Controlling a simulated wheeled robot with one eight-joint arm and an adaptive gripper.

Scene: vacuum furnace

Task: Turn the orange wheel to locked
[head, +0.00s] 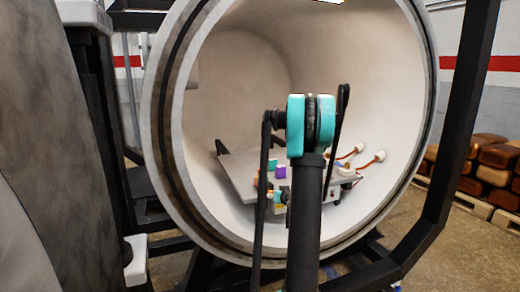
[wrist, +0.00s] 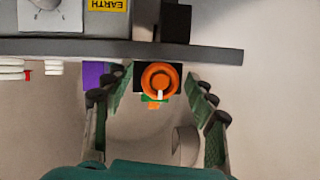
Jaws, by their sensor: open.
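The orange wheel (wrist: 160,76) is round with a darker orange centre and a white mark at its lower edge in the wrist view. It sits on a black mount at the edge of a grey plate. A small green and orange marking (wrist: 153,102) shows just below it. My gripper (wrist: 156,87) is open, with one finger on each side of the wheel and a visible gap to each. In the head view my arm hides most of the gripper, and I cannot clearly make out the wheel there.
The grey plate (head: 238,172) lies inside the round pale chamber (head: 225,95). A purple block (wrist: 95,74) is left of the wheel in the wrist view. A dark frame post (head: 462,110) stands right.

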